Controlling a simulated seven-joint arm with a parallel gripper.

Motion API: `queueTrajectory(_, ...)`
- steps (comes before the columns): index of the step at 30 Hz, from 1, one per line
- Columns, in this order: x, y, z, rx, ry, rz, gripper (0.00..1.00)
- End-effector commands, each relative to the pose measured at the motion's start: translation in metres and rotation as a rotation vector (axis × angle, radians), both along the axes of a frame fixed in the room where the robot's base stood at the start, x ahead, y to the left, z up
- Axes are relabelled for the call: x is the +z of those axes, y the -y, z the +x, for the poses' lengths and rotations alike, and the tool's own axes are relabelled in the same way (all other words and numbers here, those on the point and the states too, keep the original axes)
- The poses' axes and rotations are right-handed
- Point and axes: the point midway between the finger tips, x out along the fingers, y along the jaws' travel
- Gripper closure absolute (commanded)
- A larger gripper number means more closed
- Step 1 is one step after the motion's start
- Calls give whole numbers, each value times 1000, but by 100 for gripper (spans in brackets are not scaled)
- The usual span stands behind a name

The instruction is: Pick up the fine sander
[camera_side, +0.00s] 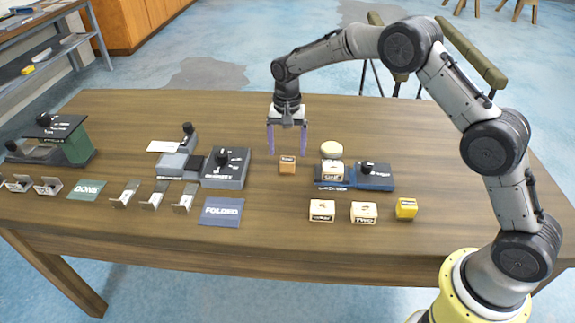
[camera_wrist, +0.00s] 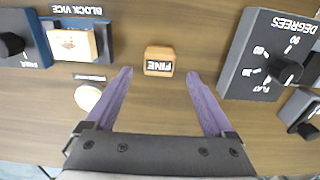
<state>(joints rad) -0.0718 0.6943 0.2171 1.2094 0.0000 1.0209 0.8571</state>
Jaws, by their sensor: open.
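The fine sander is a small orange-brown wooden block (camera_side: 287,165) on the table, standing to the left of the blue block vice. In the wrist view the block (camera_wrist: 159,61) shows the word FINE, upside down. My gripper (camera_side: 287,146) is open and points down, with its two purple fingers spread above the block. In the wrist view the gripper (camera_wrist: 162,74) has its fingers to either side of the block's line, with the block just beyond the fingertips. Nothing is between the fingers.
The blue block vice (camera_side: 377,178) holds a pale block (camera_side: 332,171); a round cream object (camera_side: 331,150) sits behind it. A grey bending device (camera_side: 225,169) stands left. Blocks (camera_side: 322,210) (camera_side: 363,212) and a yellow block (camera_side: 406,208) lie in front. The table behind is clear.

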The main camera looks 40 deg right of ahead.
Motion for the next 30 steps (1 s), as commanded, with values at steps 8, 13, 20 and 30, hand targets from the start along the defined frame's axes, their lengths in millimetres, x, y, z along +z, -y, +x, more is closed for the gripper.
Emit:
queueTrajectory(8,-35,-4,-7,1,-4,-1,12)
queueTrajectory(13,-50,-3,-6,0,0,0,12)
queueTrajectory(20,-52,-3,-6,0,0,0,12)
queueTrajectory(30,-51,-3,-6,0,0,0,70)
